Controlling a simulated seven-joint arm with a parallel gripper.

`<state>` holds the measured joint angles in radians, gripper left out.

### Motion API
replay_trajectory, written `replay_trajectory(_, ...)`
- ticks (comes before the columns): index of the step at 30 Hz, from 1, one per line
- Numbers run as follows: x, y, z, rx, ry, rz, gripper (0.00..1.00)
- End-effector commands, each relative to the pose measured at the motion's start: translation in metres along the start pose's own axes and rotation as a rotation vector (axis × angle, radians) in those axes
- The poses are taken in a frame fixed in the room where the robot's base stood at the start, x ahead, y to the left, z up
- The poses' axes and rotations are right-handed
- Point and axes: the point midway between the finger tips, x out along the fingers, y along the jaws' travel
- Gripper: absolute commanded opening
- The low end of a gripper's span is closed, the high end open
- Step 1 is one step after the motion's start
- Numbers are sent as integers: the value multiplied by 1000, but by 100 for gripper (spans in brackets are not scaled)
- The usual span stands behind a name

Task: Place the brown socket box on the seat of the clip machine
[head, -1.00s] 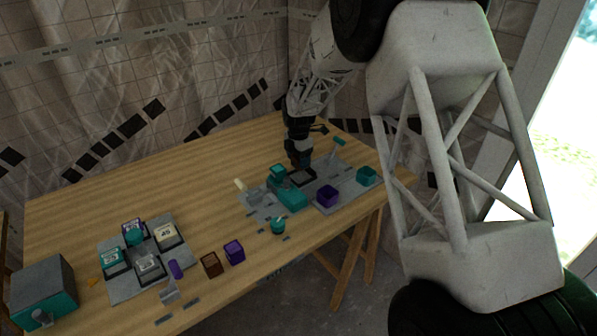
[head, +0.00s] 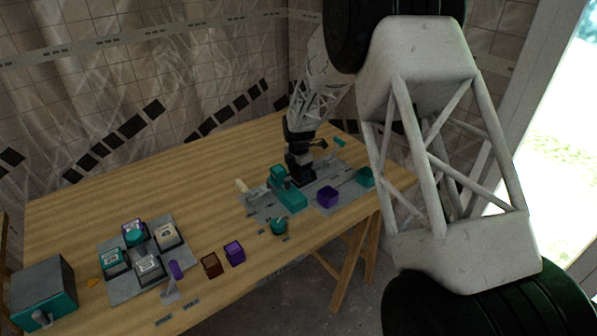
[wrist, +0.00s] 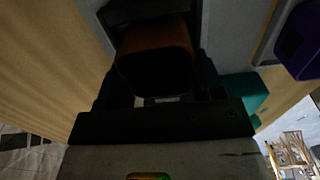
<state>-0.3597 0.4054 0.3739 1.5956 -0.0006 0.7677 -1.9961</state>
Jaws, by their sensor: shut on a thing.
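My gripper (head: 300,179) is low over the grey plate, right beside the teal clip machine (head: 290,199). In the wrist view it is shut on a brown socket box (wrist: 157,48), whose near side is in deep shadow. In the head view the gripper hides the held box and the machine's seat, so I cannot tell whether the box touches the seat. Another brown box (head: 211,265) stands on the table toward the front.
A purple box (head: 327,197) and a teal box (head: 365,177) stand right of the machine. A teal round thing (head: 278,227) is in front. A second purple box (head: 234,252), a grey tray of blocks (head: 122,290) and a grey-teal case (head: 44,290) are left. The table's back left is clear.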

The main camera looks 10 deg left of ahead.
Motion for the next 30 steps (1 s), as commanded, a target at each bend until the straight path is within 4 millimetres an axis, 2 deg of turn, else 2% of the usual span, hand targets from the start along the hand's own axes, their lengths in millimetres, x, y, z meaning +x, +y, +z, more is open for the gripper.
replay_trajectory(13,3,0,0,0,0,1,34)
replay_trajectory(14,3,0,0,0,-1,1,64)
replay_trajectory(18,3,0,0,0,0,1,86)
replay_trajectory(30,0,0,0,0,-1,1,87)
